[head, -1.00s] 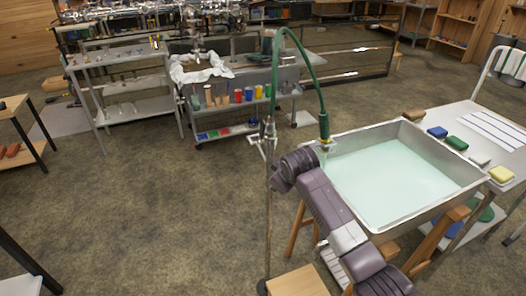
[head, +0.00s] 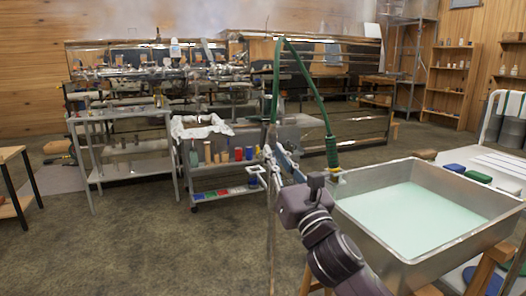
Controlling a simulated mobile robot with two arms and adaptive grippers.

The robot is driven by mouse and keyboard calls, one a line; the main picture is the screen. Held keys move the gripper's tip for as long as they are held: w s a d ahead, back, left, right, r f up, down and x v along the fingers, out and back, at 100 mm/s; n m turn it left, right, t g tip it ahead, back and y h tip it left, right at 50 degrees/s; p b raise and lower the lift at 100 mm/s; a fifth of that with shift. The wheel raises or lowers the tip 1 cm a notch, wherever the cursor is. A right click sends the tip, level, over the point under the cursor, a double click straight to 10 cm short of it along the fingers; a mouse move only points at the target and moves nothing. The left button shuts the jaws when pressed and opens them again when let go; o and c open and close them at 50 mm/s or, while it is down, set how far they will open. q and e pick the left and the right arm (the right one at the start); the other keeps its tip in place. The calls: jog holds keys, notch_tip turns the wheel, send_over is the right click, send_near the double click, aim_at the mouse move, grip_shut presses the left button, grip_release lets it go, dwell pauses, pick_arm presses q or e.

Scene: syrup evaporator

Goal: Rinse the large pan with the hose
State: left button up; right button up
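The large pan (head: 385,243) is a deep metal basin at the right, holding pale green liquid. The green hose (head: 312,88) arches from the top of a thin upright pole. It hangs down to a dark green nozzle (head: 332,152), whose tip is over the pan's left back corner. My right arm comes in from the bottom right. My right gripper (head: 279,162) is beside the pole, left of the nozzle and apart from it. Its fingers are small and overlap the pole and cart, so their opening is unclear. My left gripper is not in view.
A wheeled cart (head: 226,196) with bottles and a white cloth stands behind the pole. A grey shelf rack (head: 130,176) is left of it. The floor at left front is clear.

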aim_at(265, 138)
jog(key=shift+w+a+r+n, duration=0.3)
jog(key=shift+r+n, duration=0.1)
jog(key=shift+r, duration=0.1)
jog(key=x, duration=0.6)
jog(key=shift+w+a+r, duration=0.1)
jog(key=shift+w+a, duration=0.05)
jog(key=shift+w, duration=0.2)
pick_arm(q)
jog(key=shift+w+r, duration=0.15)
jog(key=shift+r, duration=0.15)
pick_arm(e)
grip_shut()
